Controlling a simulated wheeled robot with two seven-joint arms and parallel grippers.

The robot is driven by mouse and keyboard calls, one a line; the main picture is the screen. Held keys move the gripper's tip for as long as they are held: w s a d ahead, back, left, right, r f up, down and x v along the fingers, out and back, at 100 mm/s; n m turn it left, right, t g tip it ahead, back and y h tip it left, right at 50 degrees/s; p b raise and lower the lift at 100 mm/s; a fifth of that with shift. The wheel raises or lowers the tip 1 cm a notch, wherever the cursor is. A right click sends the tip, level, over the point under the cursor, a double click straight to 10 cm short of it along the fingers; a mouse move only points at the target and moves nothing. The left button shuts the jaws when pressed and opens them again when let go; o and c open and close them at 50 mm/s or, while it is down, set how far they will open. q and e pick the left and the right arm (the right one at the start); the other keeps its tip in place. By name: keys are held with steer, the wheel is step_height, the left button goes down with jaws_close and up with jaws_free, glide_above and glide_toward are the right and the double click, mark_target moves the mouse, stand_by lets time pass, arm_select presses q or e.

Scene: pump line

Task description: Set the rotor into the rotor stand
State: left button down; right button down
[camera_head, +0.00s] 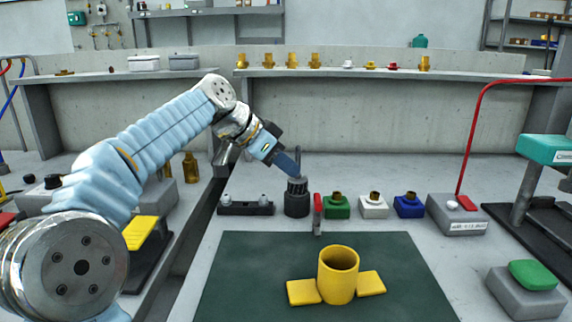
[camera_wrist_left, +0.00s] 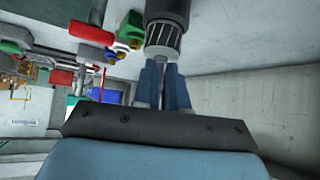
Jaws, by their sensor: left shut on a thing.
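The rotor (camera_head: 297,184) is a dark ribbed cylinder with a thin grey shaft on top. My left gripper (camera_head: 293,168) comes down from the upper left and is shut on the rotor's shaft. In the left wrist view the blue fingers (camera_wrist_left: 165,85) close around the shaft, with the ribbed rotor end (camera_wrist_left: 163,36) just beyond. My right gripper is not in view.
A yellow pump housing (camera_head: 338,277) stands on the green mat (camera_head: 410,270). A black block with knobs (camera_head: 245,208) is left of the rotor. A red upright piece (camera_head: 318,215) and green (camera_head: 337,208), white and blue blocks stand close on the right.

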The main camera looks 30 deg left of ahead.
arm_select(q)
steer(key=shift+f, duration=0.15)
steer(key=c, duration=0.8)
jaws_free()
step_height(320, 180, up, 7)
steer(key=p, duration=0.4)
stand_by(0.7)
